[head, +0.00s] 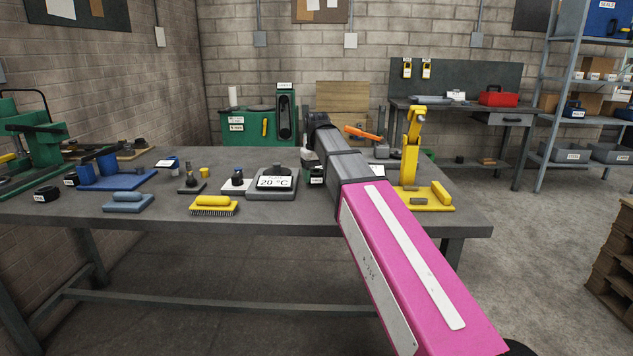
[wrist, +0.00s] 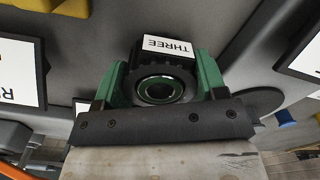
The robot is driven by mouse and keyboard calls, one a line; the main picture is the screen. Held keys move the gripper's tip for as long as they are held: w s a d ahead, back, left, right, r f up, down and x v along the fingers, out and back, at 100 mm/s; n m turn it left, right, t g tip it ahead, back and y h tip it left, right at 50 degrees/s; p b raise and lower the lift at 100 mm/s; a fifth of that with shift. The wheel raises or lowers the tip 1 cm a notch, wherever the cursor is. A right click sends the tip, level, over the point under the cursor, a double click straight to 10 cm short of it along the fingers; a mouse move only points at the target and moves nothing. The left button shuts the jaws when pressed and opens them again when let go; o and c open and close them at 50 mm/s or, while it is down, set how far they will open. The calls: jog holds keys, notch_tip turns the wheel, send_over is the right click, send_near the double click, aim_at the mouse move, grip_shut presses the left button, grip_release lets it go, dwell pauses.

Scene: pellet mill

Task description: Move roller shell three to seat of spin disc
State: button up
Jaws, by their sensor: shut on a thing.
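Roller shell three (wrist: 163,66) is a dark, ribbed ring with a round bore and a white label reading THREE. My gripper (wrist: 160,85) is shut on it, with a green finger on each side, in the wrist view. In the head view my arm reaches over the table, and a dark labelled piece (head: 316,174) shows beside its far end, low over or at the table top. I cannot tell for certain which thing is the spin disc. A grey unit (head: 287,188) with a 20 °C display and a dark top piece stands just left of the gripper.
A yellow brush (head: 213,206), a blue-grey block (head: 127,202), a blue fixture (head: 118,180) and dark labelled rings (head: 47,193) lie to the left. A yellow press (head: 411,160) stands right of my arm. Bare table (head: 170,212) shows along the front edge.

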jog(key=shift+r, duration=2.95)
